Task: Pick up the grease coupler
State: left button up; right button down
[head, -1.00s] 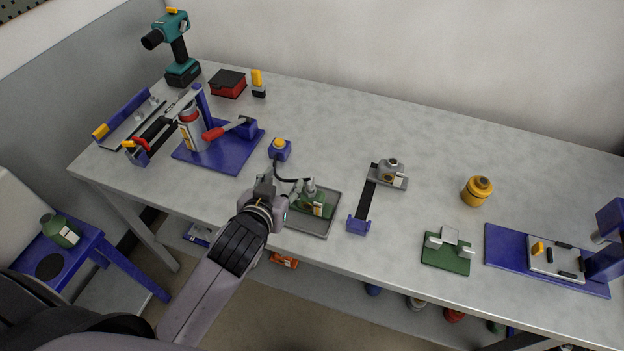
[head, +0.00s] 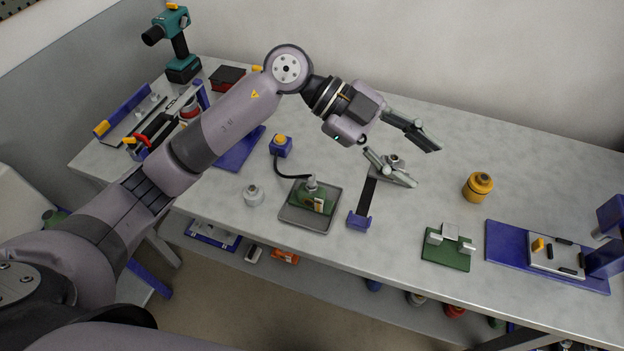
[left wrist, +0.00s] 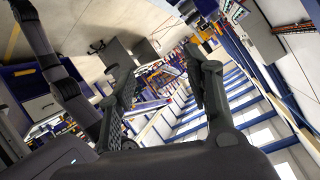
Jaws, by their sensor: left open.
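No part is labelled as the grease coupler, and I cannot tell for sure which it is. A small grey round fitting (head: 253,195) stands on the bench left of a grey tray (head: 292,219). On the tray is a green block with a metal fitting (head: 314,199), near the end of a black hose. My left gripper (head: 428,168) is open and appears empty, over the bench right of the tray. My right gripper is not in view.
A blue box with a yellow button (head: 281,146) stands behind the tray. A black strap with a blue end (head: 359,221), a yellow cylinder (head: 478,187) and a green fixture (head: 447,249) lie to the right. My left arm hides part of the blue-based stand (head: 240,152).

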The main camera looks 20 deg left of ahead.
pick_arm(q)
jog(key=w+a+f+n+y, duration=0.2)
jog(key=w+a+f+y, duration=0.1)
jog(key=a+y, duration=0.4)
jog(key=n+t+y, duration=0.2)
jog(key=n+y, duration=0.2)
jog(key=y, duration=0.1)
send_near(312, 176)
notch_tip(312, 176, down, 5)
jog(key=p, duration=0.2)
jog(key=shift+d+r+p, duration=0.1)
jog(key=shift+d+p, duration=0.1)
jog(key=shift+p, duration=0.1)
jog(key=shift+f+p, duration=0.4)
jog(key=shift+f, duration=0.1)
notch_tip(312, 176, down, 4)
jog(key=shift+w+d+r+p, duration=0.1)
jog(key=shift+d+r+p, duration=0.05)
jog(key=shift+p, duration=0.55)
jog(key=shift+f, duration=0.4)
jog(key=shift+c, duration=0.2)
grip_shut()
